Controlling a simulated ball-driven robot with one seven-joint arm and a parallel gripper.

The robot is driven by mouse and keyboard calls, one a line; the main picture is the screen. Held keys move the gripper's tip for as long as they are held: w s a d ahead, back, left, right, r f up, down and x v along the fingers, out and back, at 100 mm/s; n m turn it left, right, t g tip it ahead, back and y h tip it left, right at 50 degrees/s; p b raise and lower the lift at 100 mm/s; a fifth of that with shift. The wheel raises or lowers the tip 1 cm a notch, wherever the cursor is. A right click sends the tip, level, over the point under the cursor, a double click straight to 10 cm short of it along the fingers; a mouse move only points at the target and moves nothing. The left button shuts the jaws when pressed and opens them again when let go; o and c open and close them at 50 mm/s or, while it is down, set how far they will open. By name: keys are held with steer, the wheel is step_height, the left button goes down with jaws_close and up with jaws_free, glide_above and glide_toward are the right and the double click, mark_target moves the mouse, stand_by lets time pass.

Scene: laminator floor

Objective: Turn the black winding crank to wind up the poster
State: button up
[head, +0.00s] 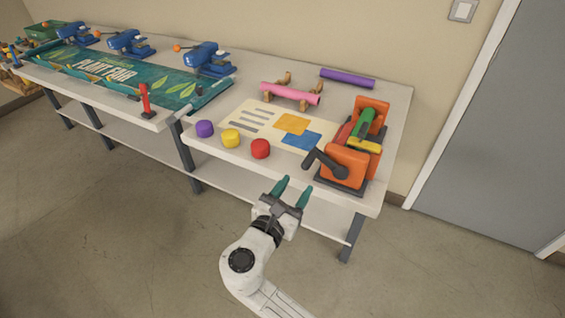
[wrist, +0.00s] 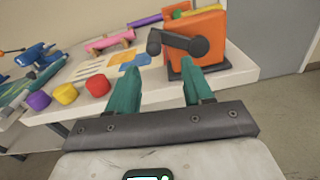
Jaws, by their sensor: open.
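The black winding crank (head: 325,162) sits on the front face of an orange winder (head: 345,168) at the right end of the near table. In the wrist view the crank (wrist: 178,42) shows its arm lying roughly level, with its knob at the left end. The poster (head: 275,127), cream with grey lines and orange and blue patches, lies flat on the table left of the winder. My gripper (head: 292,193) is open and empty in front of the table's front edge, below and left of the crank, apart from it. Its teal fingers (wrist: 155,92) point toward the winder.
Purple, yellow and red knobs (head: 260,149) stand along the table's front edge. A pink roll (head: 290,94) rests on wooden holders, and a purple roll (head: 347,78) lies behind. A second table holds a green banner (head: 110,70) and blue devices. The floor before the tables is clear.

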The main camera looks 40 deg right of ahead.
mark_target(309, 160)
steer(key=x, duration=0.7)
steer(key=p+x, duration=0.1)
steer(key=x, duration=0.2)
steer(key=shift+w+r, duration=0.35)
steer(key=shift+w, duration=0.1)
jaws_close()
